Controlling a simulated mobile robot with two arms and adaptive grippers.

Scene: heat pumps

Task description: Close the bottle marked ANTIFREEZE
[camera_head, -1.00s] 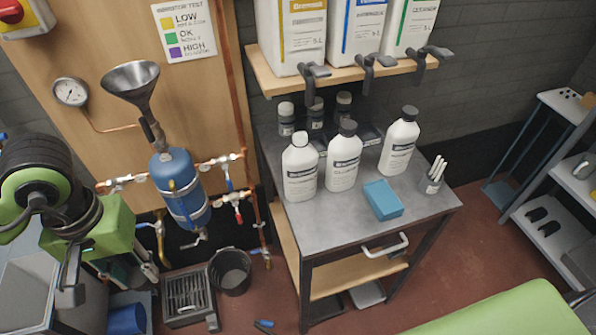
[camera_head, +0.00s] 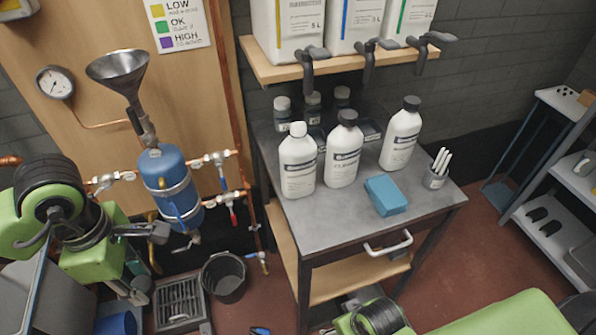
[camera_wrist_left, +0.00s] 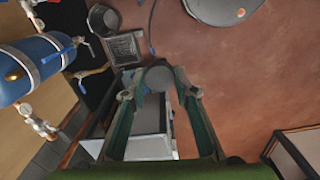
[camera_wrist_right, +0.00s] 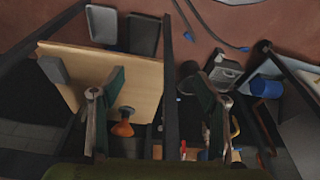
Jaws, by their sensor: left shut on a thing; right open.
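Three white bottles stand upright on the metal-topped table. The left bottle (camera_head: 298,165) has a white top with no dark cap on it. The middle bottle (camera_head: 343,155) and right bottle (camera_head: 401,138) have dark caps. Their labels are too small to read surely. My left gripper (camera_head: 148,231) is left of the table, in front of the blue tank. In the left wrist view it is shut on a grey round thing (camera_wrist_left: 158,76) that looks like a cap. My right gripper (camera_wrist_right: 161,92) is open and empty; its fingers are out of the head view.
A blue block (camera_head: 385,195) and a cup of white sticks (camera_head: 436,175) stand on the table (camera_head: 345,218). Small dark-capped jars are behind the bottles. A shelf (camera_head: 275,76) with large canisters and taps hangs above. A blue tank (camera_head: 172,190) with pipes is at left.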

